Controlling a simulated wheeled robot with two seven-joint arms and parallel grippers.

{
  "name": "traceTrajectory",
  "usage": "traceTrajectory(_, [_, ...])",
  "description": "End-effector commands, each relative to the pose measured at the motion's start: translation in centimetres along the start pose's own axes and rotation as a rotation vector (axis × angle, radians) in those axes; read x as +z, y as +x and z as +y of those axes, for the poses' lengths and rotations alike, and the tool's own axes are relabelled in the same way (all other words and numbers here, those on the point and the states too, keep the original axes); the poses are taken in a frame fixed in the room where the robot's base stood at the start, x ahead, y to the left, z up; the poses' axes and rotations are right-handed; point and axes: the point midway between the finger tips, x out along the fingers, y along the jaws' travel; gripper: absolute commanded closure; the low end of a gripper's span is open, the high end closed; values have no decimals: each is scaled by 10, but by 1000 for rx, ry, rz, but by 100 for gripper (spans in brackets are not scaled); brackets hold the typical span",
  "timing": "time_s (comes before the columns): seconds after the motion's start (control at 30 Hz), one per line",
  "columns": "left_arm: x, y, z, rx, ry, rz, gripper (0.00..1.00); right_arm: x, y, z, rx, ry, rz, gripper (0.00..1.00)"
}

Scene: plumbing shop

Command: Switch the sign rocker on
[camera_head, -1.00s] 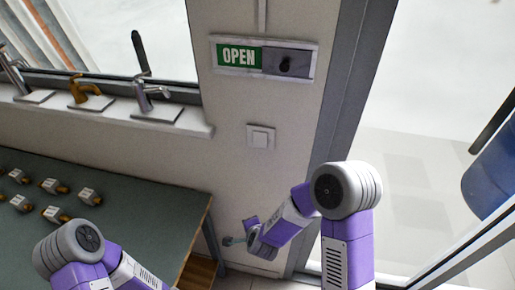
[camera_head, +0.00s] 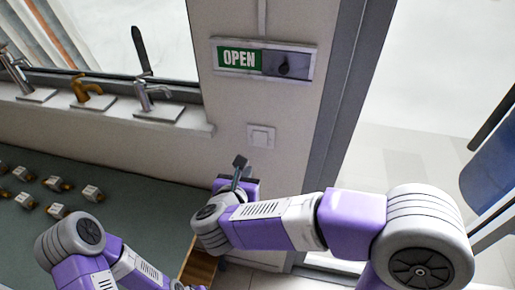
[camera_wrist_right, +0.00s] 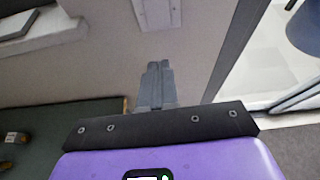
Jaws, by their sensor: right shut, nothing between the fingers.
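The white rocker switch (camera_head: 261,136) is on the wall below the sign, in a square plate. Its lower part also shows at the top of the right wrist view (camera_wrist_right: 157,12). The sign (camera_head: 264,60) reads OPEN on green, with a dark knob on its grey right half. My right gripper (camera_head: 240,161) is shut and empty, below and slightly left of the switch, apart from it in the head view. In the right wrist view its closed fingers (camera_wrist_right: 155,70) point up toward the switch. My left arm shows at the lower left; its gripper is not clearly visible.
A green-topped table (camera_head: 150,195) with several small brass-ended fittings (camera_head: 57,184) stands at left. Several taps (camera_head: 148,92) stand on the sill above it. A grey door frame (camera_head: 345,105) rises right of the switch. The wall around the switch is clear.

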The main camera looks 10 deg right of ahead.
Motion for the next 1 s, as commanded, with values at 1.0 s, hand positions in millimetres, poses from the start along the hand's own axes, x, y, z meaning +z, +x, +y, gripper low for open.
traceTrajectory(1.0, [0,-6,2,0,0,0,50,2,93,-3,-10,36,3,100])
